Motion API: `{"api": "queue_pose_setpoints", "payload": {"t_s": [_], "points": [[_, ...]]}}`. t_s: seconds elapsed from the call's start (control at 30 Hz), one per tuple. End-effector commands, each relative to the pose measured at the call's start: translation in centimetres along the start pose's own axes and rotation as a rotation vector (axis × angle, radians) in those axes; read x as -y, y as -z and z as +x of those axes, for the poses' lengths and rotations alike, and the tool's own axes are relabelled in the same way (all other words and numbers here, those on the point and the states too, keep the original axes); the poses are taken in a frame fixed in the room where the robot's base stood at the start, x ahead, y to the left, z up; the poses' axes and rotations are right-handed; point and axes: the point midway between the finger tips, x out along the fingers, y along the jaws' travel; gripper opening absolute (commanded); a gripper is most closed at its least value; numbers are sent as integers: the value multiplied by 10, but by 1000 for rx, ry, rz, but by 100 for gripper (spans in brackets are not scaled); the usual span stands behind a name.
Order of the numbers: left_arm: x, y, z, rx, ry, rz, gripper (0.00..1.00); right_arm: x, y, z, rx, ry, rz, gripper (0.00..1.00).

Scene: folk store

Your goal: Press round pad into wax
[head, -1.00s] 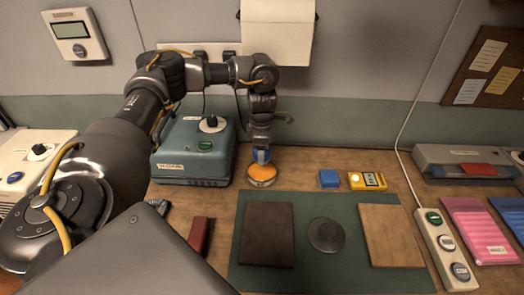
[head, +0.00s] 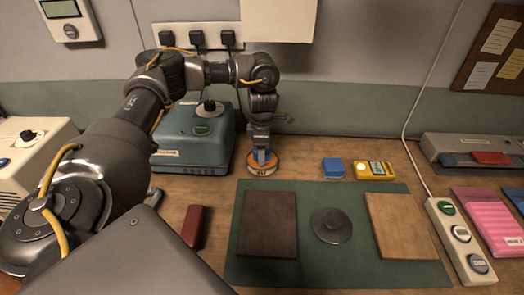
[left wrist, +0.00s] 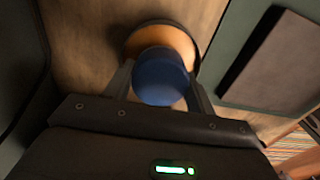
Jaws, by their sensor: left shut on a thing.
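My left gripper (head: 262,156) points down and is shut on a blue round pad (left wrist: 160,76). The pad's blue side shows between the fingers in the head view (head: 261,157). Directly below is a round, low tin of orange wax (head: 264,169), standing on the wooden bench. In the left wrist view the orange wax (left wrist: 183,42) shows behind the pad, which covers part of it. The pad's lower end overlaps the wax in the head view; I cannot tell whether they touch. My right gripper is not in view.
A teal machine (head: 196,140) stands close left of the tin. A blue block (head: 333,168) and a yellow meter (head: 374,171) lie to the right. In front is a green mat (head: 310,271) with a dark panel (head: 268,225), a grey knobbed disc (head: 332,226) and a wooden panel (head: 400,226).

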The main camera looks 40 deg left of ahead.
Motion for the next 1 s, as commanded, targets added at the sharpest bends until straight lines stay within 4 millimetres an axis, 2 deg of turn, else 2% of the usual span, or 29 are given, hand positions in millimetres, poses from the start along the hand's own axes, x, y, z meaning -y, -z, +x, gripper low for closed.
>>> {"api": "queue_pose_setpoints", "payload": {"t_s": [0.1,0.47,1.0], "points": [[0,0,-1,0,0,0,37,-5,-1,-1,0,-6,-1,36],[0,0,-1,0,0,0,37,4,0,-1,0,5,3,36],[0,0,4,0,0,0,37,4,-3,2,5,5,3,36]]}}
